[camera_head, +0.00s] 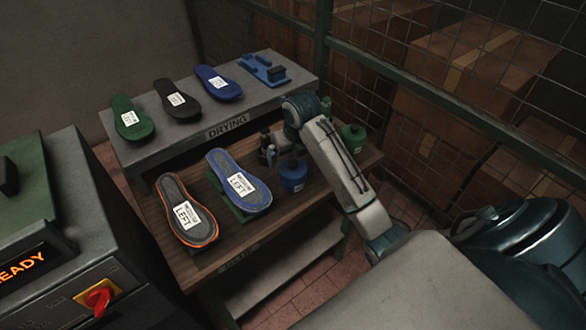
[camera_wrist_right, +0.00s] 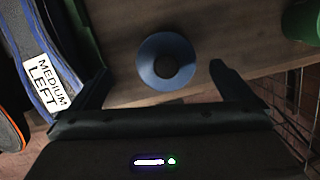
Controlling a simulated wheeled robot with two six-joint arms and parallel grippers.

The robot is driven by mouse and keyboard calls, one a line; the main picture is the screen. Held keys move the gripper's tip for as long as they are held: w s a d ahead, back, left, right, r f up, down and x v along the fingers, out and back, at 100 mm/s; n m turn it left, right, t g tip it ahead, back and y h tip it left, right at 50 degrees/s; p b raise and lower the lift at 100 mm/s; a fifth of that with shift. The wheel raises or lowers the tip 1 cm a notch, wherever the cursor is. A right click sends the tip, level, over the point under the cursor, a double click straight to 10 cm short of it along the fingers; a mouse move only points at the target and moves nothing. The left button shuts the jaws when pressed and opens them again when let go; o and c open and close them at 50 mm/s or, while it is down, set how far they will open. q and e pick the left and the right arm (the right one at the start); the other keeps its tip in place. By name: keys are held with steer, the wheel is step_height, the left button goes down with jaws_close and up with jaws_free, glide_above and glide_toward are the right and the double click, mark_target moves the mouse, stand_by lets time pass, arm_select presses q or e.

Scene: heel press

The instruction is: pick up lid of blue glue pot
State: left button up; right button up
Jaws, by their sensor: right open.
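The blue glue pot (camera_head: 293,177) stands on the wooden bench, right of the blue insole. In the right wrist view, its round blue lid (camera_wrist_right: 150,57) shows from above, with a dark knob (camera_wrist_right: 168,66) in the middle. My right gripper (camera_head: 268,149) is above the bench by the pot, pointing down. In the wrist view its spread fingers (camera_wrist_right: 160,70) appear on either side of the lid, with nothing held between them. The height between fingertips and lid is hard to tell. My left gripper is not in view.
A green pot (camera_head: 353,137) stands right of the blue one. Blue (camera_head: 240,182) and orange-edged (camera_head: 187,212) insoles labelled LEFT lie at left on the bench. Behind is the drying shelf (camera_head: 160,149) with several soles. A press (camera_head: 75,230) stands left; wire mesh bounds the right.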

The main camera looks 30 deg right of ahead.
mark_target(293, 162)
steer(key=shift+w+f, duration=0.1)
steer(key=shift+f, duration=0.3)
steer(key=p+x, duration=0.2)
steer(key=x, duration=0.2)
steer(key=shift+s+d+f+p, duration=0.2)
steer(key=shift+d+f+p, duration=0.15)
steer(key=shift+f+p, duration=0.05)
steer(key=shift+w+f, duration=0.1)
steer(key=shift+f, duration=0.3)
steer(key=c, duration=0.7)
